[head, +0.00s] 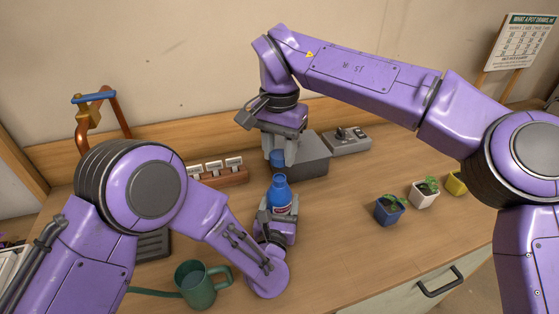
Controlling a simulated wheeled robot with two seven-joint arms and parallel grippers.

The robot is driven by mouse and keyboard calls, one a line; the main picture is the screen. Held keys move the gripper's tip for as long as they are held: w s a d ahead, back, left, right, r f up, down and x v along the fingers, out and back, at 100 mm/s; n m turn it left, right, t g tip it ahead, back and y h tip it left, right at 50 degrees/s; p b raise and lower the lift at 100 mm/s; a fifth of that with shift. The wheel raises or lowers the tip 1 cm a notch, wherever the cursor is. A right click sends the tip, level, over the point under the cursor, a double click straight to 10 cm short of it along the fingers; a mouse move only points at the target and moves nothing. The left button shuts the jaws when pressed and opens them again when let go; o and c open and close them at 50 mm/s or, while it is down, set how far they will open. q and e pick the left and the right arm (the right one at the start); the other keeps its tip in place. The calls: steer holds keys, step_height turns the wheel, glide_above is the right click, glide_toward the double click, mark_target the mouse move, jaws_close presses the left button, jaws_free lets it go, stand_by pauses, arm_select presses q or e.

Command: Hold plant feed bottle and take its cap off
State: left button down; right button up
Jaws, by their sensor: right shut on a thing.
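The plant feed bottle (280,197) is blue with a red and white label and stands about upright in the middle of the head view. My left gripper (278,211) is around its lower part from the near side and looks shut on it; the bottle's base is hidden. My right gripper (279,148) points down from above and is shut on a blue cap (277,158). The cap is just above the bottle's top, and a small gap seems to show between them.
A grey box (306,158) and a grey device (347,140) stand behind the bottle. A wooden rack with white labels (222,177) is at left. A green watering can (200,284) is at front left. Small potted plants (389,210) stand at right. The wooden counter (335,240) is clear at front right.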

arm_select(q)
jaws_free()
steer(key=shift+s, duration=0.1)
